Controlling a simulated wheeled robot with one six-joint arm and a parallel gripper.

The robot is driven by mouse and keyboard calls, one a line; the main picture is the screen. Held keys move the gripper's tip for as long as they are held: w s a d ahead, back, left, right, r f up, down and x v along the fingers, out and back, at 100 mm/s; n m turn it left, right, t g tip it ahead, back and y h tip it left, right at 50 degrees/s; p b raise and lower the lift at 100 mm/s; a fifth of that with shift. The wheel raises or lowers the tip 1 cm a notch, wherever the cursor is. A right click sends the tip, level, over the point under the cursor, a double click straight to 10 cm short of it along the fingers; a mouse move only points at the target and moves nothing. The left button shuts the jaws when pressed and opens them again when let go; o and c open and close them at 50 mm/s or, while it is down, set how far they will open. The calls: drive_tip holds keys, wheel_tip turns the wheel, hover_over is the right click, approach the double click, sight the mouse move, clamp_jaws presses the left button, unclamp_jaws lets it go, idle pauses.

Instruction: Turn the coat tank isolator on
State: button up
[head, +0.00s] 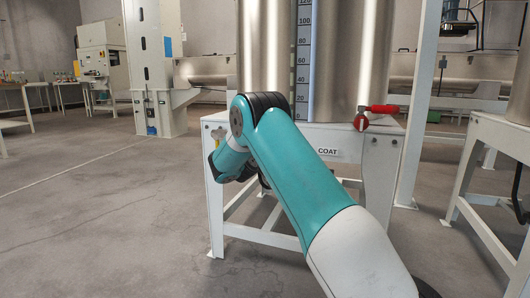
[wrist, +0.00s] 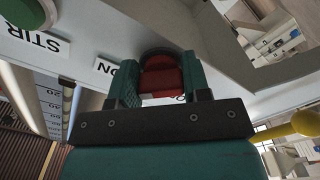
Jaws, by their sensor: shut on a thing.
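The coat tank (head: 340,60) is a tall steel vessel on a white frame marked COAT (head: 328,152). In the wrist view a red isolator knob (wrist: 162,76) sits on the pale panel, with a partly covered label ending in N (wrist: 130,70) beside it. My gripper (wrist: 160,80) has its teal fingers on either side of the knob and is shut on it. The knob's exact angle is hard to tell. In the head view my arm hides the knob and my gripper.
A green button (wrist: 28,12) and a STIR label (wrist: 40,40) are on the same panel. A yellow part (wrist: 304,123) stands at the right of the wrist view. A red-handled valve (head: 380,109) juts from the tank's front. Open floor (head: 90,200) lies at the left.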

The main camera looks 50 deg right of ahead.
drive_tip(key=o, duration=0.9)
drive_tip(key=p+v, duration=0.2)
drive_tip(key=v, duration=1.5)
drive_tip(key=shift+s+a+f, duration=0.1)
drive_tip(key=shift+s+a, duration=0.05)
drive_tip(key=shift+a, duration=0.05)
